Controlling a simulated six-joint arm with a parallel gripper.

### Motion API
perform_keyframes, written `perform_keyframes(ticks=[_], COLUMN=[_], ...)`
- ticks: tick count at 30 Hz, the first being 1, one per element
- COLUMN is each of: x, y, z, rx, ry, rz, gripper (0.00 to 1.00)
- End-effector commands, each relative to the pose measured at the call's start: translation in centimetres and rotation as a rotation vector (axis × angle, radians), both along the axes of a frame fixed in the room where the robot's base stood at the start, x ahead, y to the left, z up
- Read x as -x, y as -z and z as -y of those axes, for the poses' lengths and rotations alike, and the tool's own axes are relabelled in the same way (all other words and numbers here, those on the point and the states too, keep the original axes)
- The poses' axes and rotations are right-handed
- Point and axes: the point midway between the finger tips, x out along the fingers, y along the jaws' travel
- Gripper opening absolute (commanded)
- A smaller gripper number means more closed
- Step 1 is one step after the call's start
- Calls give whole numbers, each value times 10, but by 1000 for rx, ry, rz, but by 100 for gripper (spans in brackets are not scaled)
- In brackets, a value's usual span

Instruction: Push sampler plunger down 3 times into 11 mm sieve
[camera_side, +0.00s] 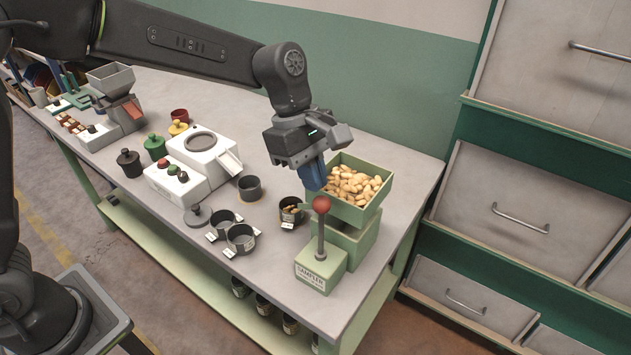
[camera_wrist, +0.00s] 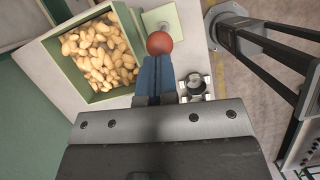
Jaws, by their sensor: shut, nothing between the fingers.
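The sampler (camera_side: 320,268) is a pale green block with a label, near the front right of the bench. Its plunger (camera_side: 321,203) is a grey rod with a red ball knob, standing upright and raised. The knob also shows in the wrist view (camera_wrist: 159,43), just past my fingertips. My gripper (camera_side: 313,176) is shut and empty, its blue fingers pointing down above and beside the knob; I cannot tell if they touch it. A dark sieve cup with a white tag (camera_side: 290,212) stands left of the sampler, with some nuts at it. The tag's size is unreadable.
A green hopper (camera_side: 345,207) full of nuts stands right behind the sampler, close to my fingers. Two more tagged cups (camera_side: 240,238), a dark cup (camera_side: 249,187) and a white machine (camera_side: 190,172) stand to the left. The bench front edge is near the sampler.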

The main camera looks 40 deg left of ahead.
Motion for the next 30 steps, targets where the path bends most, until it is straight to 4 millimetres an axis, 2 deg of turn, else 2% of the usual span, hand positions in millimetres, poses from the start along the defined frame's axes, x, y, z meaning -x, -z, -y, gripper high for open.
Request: perform_keyframes(ticks=[6, 17, 24, 30], x=[1, 1, 1, 1], y=[13, 15, 46, 52], z=[5, 5, 5, 5], rx=[0, 0, 0, -2], ry=[1, 1, 0, 2], rz=[0, 0, -3, -1], gripper=[0, 0, 0, 0])
